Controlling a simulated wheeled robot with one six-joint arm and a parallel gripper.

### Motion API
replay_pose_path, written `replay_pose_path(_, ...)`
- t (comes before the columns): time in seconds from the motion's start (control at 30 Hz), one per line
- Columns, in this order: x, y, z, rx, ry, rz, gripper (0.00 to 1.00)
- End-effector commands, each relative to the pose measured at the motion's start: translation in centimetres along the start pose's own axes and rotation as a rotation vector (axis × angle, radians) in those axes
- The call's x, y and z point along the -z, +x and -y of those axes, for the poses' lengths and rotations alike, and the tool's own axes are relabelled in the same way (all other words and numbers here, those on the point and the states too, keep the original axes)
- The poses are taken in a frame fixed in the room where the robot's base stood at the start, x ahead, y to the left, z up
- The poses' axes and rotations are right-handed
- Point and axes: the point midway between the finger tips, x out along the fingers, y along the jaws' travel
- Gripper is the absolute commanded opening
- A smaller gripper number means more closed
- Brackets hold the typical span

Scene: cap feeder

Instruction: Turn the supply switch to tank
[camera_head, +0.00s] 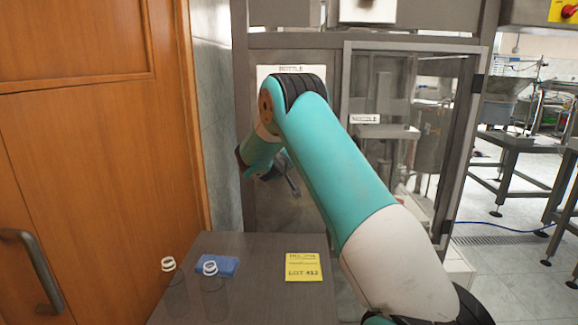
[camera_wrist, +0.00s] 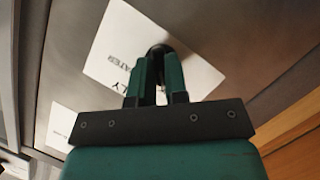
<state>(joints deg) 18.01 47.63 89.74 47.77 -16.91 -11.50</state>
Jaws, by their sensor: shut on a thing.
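The supply switch (camera_wrist: 159,48) shows in the wrist view as a dark rounded knob on a white label plate (camera_wrist: 108,50). The plate is tilted in the picture; the letters "LY" and "ATER" can be read, and the rest is covered. My gripper (camera_wrist: 161,62) is shut on the knob, one green finger on each side. The fingers hide most of the knob, so I cannot tell which way it points.
A grey table (camera_head: 250,300) in front holds two clear vials with white rings (camera_head: 168,264), a blue block (camera_head: 228,266) and a yellow lot card (camera_head: 303,267). A wooden door (camera_head: 90,150) stands close on the left. A glazed cabinet door (camera_head: 400,150) is on the right.

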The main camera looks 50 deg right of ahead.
Motion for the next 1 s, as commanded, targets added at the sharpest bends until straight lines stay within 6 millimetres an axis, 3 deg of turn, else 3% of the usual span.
replay_pose_path(0.6,-0.28,0.09,-0.01,-0.016,-0.039,0.006,0.0)
replay_pose_path(0.63,-0.28,0.09,-0.01,-0.016,-0.039,0.006,0.21)
replay_pose_path(0.7,-0.25,0.09,0.0,-0.016,-0.038,0.005,0.37)
replay_pose_path(1.0,-0.03,-0.12,0.11,-0.013,-0.035,0.001,0.39)
